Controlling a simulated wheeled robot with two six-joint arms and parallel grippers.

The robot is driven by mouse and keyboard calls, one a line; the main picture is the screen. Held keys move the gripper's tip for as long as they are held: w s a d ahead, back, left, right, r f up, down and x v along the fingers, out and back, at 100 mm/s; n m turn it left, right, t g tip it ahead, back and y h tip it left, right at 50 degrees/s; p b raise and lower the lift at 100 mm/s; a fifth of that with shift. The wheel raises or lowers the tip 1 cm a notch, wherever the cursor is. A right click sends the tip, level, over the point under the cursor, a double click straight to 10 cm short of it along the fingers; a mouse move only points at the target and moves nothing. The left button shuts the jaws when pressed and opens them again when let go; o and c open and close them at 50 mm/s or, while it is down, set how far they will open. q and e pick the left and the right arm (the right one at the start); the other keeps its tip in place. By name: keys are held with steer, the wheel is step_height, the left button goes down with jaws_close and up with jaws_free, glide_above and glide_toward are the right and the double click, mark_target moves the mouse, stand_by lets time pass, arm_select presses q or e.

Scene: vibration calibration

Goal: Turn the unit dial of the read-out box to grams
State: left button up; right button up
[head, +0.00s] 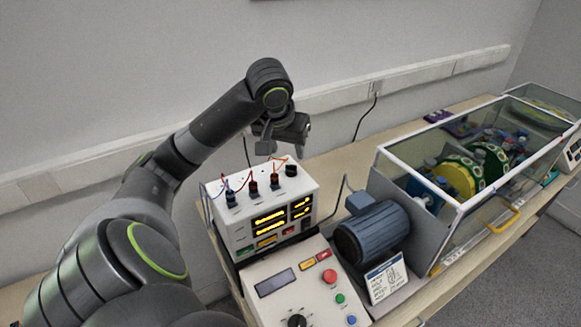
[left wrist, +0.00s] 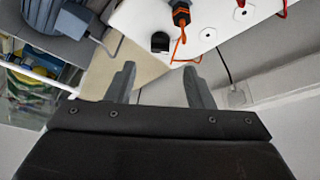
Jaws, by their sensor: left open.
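The read-out box (head: 243,239) is a white box with lit amber displays on its front. It stands on the bench, and several plugs with cables sit on its top. A black dial (head: 291,170) is at the right end of that top; it also shows in the left wrist view as a black knob (left wrist: 160,42) beside an orange plug. My left gripper (head: 283,150) is above and behind the box top. In the left wrist view its fingers (left wrist: 160,76) are spread and empty, with the dial beyond their tips, apart from them. The dial's markings cannot be read. My right gripper is not in view.
A control panel (head: 280,304) with a black knob, coloured buttons and a small screen stands in front of the box. A blue motor (head: 372,232) is to the right, beside a clear-walled enclosure (head: 462,215). Cables (head: 235,180) arch over the box's left top. The wall is behind.

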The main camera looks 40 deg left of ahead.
mark_target(291, 166)
arm_select(q)
steer(key=x, duration=0.6)
steer(key=shift+f, duration=0.25)
steer(key=shift+w+a+f, duration=0.15)
steer(key=shift+w+f, duration=0.1)
steer(key=shift+f, duration=0.35)
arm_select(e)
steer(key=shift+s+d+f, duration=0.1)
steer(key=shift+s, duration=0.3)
arm_select(q)
steer(key=shift+c, duration=0.5)
